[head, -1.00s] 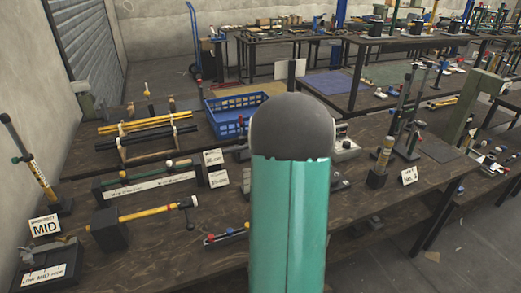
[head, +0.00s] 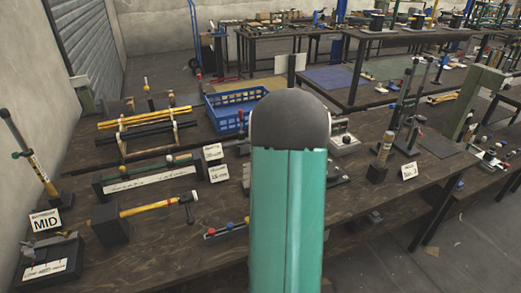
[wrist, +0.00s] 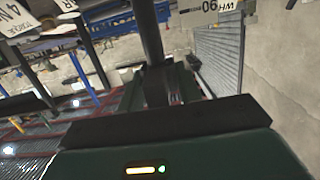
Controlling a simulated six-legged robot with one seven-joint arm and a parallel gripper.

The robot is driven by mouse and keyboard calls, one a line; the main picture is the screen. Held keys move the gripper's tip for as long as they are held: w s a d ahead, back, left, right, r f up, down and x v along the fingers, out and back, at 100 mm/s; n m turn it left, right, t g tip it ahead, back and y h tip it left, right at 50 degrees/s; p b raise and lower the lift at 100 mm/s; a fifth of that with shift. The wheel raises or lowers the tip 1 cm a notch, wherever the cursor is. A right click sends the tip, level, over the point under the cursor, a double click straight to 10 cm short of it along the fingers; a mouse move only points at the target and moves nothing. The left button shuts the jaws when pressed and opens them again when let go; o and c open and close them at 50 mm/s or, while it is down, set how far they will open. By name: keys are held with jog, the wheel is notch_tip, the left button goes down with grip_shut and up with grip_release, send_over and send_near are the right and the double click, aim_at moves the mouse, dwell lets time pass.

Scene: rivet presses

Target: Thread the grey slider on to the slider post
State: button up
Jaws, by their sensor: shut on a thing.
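In the wrist view my gripper (wrist: 158,90) is shut on a dark grey part, which looks like the grey slider (wrist: 151,35). It runs away from the jaws to the top of the picture. In the head view my green arm fills the middle and hides my jaws. A dark upright bar (head: 292,70) shows just above the arm's dark cap; I cannot tell whether it is the held part. Several upright posts stand on the bench, among them a dark pair (head: 404,105) at the right and a leaning one (head: 28,155) at the left. I cannot tell which is the slider post.
The wooden bench (head: 285,275) also bears a blue crate (head: 233,125), a rack of yellow and black rods (head: 150,128), a black block with a yellow rod (head: 110,222) and a short post (head: 380,158) by a label. My arm hides the bench's middle. Floor is clear at lower right.

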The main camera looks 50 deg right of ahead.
jog(key=shift+f, duration=3.45)
jog(key=o, duration=1)
jog(key=shift+w+a, duration=0.1)
jog(key=shift+a, duration=0.05)
jog(key=shift+w+a+f, duration=0.1)
jog(key=shift+a, duration=0.1)
jog(key=v, duration=0.9)
jog(key=d+v, duration=0.1)
jog(key=v, duration=0.4)
jog(key=shift+s, duration=0.2)
